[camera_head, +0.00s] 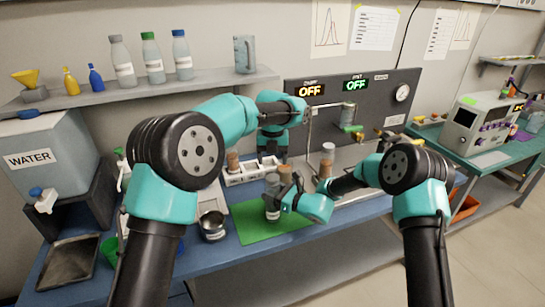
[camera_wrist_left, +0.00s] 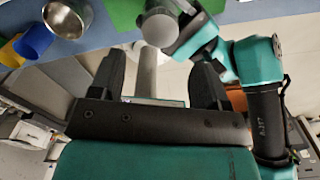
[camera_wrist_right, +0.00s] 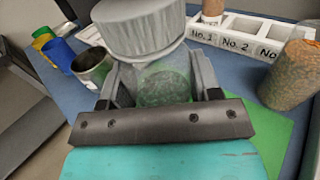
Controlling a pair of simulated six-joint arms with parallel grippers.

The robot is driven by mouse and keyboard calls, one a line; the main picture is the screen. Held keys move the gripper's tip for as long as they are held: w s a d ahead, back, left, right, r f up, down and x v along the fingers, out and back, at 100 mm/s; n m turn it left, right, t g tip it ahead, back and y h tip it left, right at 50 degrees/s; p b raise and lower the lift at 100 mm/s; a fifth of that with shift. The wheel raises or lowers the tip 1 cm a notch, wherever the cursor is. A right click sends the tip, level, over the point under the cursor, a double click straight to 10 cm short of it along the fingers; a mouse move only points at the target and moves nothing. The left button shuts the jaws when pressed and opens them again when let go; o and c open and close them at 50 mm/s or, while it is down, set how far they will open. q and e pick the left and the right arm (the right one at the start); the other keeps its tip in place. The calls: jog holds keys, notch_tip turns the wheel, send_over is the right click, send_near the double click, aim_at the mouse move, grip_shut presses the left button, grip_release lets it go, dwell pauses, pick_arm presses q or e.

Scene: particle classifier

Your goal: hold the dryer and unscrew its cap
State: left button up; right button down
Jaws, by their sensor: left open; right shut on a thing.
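The dryer (camera_head: 272,205) is a glassy bottle with a grey cap (camera_head: 271,181), upright over the green mat (camera_head: 245,232). My right gripper (camera_head: 281,200) is shut around its body from the right. In the right wrist view the dryer's body (camera_wrist_right: 165,82) sits between the fingers, and the ribbed cap (camera_wrist_right: 138,30) stands clear above them. My left gripper (camera_head: 270,160) is above and behind the cap, partly hidden by its own arm. In the left wrist view its fingers (camera_wrist_left: 157,65) are spread and empty, with the round cap top (camera_wrist_left: 160,27) beyond them.
A white numbered rack (camera_head: 250,174) stands behind the dryer. A cork-coloured cylinder (camera_wrist_right: 290,75) is close to the right gripper. A metal bowl (camera_head: 212,223) stands left of the mat. The water tank (camera_head: 45,150) is at far left.

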aim_at(273, 177)
pick_arm(q)
notch_tip(273, 177, down, 7)
jog(key=shift+f, duration=0.2)
dwell(0.3)
jog(key=c, duration=1.1)
